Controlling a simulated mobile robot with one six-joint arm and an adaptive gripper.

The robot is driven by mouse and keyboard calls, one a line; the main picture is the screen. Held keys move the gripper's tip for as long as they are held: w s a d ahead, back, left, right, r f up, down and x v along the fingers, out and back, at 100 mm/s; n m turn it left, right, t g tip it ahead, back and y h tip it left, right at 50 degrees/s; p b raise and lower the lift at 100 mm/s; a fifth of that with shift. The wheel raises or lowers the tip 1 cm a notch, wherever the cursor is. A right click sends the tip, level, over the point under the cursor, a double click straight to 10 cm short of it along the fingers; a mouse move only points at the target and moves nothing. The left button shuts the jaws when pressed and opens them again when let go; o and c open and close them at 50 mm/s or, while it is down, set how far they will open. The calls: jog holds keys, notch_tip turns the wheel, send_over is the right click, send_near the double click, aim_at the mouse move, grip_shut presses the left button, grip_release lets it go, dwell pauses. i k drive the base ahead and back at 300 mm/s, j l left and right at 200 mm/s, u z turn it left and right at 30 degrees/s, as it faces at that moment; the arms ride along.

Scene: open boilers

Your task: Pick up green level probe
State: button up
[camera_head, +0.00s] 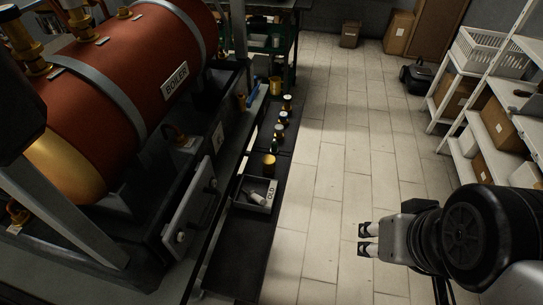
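Several small probe-like pieces with gold and white parts stand in a row on a narrow dark bench beside the boiler. A small dark, perhaps greenish piece (274,147) stands at the near end of this row, just behind a gold cylinder (269,165). It is too small for me to be sure that it is the green level probe. My gripper (364,237) is at the lower right, over the tiled floor, with its fingers pointing left. The two fingertips are apart with nothing between them. It is well away from the bench pieces.
A grey tray labelled OLD (267,209) holds a pale piece on the bench. The red boiler (120,70) and its dark frame border the bench on the left. White shelves (465,85) with boxes stand at right. The tiled floor between is clear.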

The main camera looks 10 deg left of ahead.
aim_at(274, 150)
jog(key=i+l+u, duration=0.15)
jog(key=i, duration=0.25)
jog(key=i+l+u, duration=0.1)
jog(key=i, duration=0.3)
jog(key=i+l+u, duration=0.15)
jog(key=i+l, duration=0.2)
jog(key=u, duration=1.8)
